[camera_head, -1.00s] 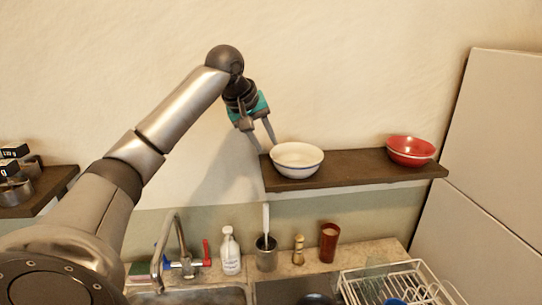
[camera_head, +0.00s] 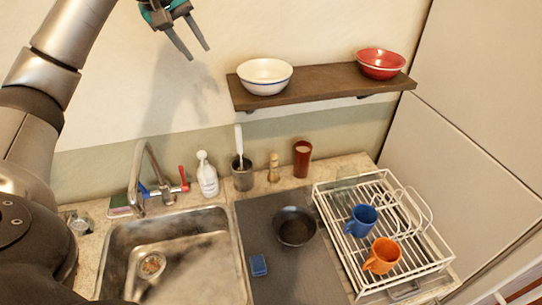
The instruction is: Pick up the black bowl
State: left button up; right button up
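The black bowl (camera_head: 294,226) sits on the dark grey mat (camera_head: 273,278) on the counter, between the sink and the dish rack. My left gripper (camera_head: 199,54) is at the top of the head view, in front of the wall and left of the shelf. Its two fingers are apart with nothing between them. It is well above and to the left of the black bowl. My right gripper is not in view.
A wall shelf (camera_head: 320,86) holds a white bowl (camera_head: 265,76) and a red bowl (camera_head: 381,63). A dish rack (camera_head: 424,248) holds a blue mug (camera_head: 361,220) and an orange mug (camera_head: 382,255). The sink (camera_head: 173,255) has a faucet (camera_head: 150,175).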

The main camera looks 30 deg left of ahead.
aim_at(294, 226)
jog(key=u, duration=0.8)
